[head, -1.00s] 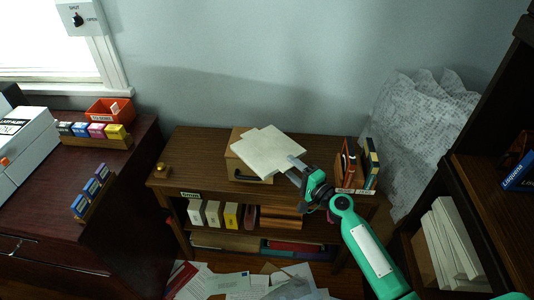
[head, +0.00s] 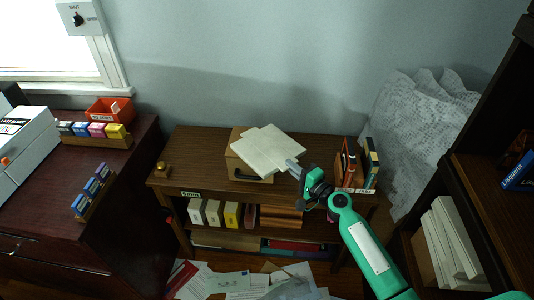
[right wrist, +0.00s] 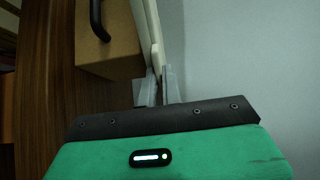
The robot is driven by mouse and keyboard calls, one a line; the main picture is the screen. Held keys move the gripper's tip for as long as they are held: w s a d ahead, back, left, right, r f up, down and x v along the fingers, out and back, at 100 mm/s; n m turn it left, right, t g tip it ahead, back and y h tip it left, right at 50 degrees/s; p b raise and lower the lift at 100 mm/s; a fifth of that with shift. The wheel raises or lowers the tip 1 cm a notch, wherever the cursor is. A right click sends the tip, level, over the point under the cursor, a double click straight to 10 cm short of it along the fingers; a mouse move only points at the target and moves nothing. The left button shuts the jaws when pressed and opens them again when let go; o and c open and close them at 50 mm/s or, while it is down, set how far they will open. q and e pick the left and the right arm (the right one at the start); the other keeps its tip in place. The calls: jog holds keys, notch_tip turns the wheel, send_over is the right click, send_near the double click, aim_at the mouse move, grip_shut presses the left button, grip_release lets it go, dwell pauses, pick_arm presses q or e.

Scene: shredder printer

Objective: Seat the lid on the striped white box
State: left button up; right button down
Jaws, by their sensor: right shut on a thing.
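My right gripper (head: 291,164) is shut on the near right edge of a flat white lid (head: 268,150). The lid lies over a brown box (head: 236,170) with a dark handle on its front, on top of the low wooden shelf. It hides most of the box top. In the right wrist view, the fingers (right wrist: 159,86) pinch the lid (right wrist: 147,28), seen edge-on beside the brown box (right wrist: 107,42). I cannot tell whether the lid touches the box. I see no stripes on this box. My left gripper is not in view.
Books (head: 350,163) stand right of the box on the shelf top (head: 200,150), and a small brass object (head: 161,168) sits at its left end. A dark bookcase (head: 445,165) stands at right. The shelf top left of the box is mostly clear.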

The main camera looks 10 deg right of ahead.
jog(key=shift+r+p, duration=1.25)
jog(key=shift+r, duration=0.45)
jog(key=b+v, duration=0.2)
jog(key=v, duration=1)
dwell(1.5)
